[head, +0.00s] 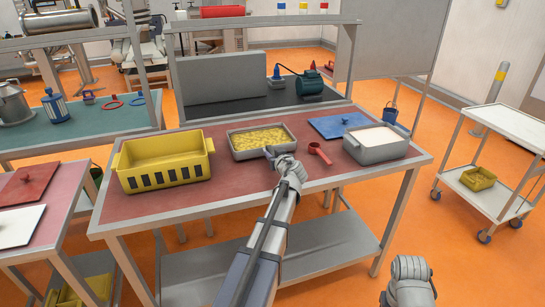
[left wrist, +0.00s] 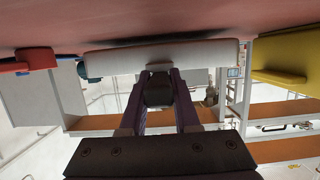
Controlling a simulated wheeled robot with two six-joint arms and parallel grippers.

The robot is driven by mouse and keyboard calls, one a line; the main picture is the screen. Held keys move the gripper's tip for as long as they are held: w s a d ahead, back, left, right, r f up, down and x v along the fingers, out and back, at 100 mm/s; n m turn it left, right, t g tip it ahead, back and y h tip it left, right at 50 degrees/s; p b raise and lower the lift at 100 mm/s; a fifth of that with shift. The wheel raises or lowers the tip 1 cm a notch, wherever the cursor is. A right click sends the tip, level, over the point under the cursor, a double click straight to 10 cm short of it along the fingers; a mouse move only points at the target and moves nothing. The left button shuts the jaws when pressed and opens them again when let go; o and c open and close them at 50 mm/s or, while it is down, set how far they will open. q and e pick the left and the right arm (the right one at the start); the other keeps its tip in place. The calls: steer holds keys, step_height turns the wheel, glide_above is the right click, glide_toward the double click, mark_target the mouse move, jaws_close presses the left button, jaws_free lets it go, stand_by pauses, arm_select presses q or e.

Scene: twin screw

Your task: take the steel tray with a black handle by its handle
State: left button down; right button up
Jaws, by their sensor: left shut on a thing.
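The steel tray (head: 246,154) holds yellow pieces and sits on the red-brown top of the middle table. Its near wall also shows in the left wrist view (left wrist: 205,55), which looks upside down. Its black handle (left wrist: 158,92) shows between my fingers there, and is mostly hidden by my gripper in the head view. My left gripper (head: 269,153) is at the near side of the tray, shut on the handle. A grey part of my right arm shows at the lower right of the head view, but its gripper fingers do not show.
A yellow slotted crate (head: 165,165) stands left of the tray. A red scoop (head: 319,152), a blue lid (head: 338,124) and a grey container with white contents (head: 377,147) are to the right. A grey panel (head: 225,75) stands behind. The near table edge is clear.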

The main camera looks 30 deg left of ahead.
arm_select(q)
steer(key=shift+r+p, duration=1.2)
steer(key=shift+r, duration=0.1)
steer(key=shift+s+d, duration=0.1)
steer(key=shift+s+d, duration=1.5)
steer(key=shift+d, duration=0.3)
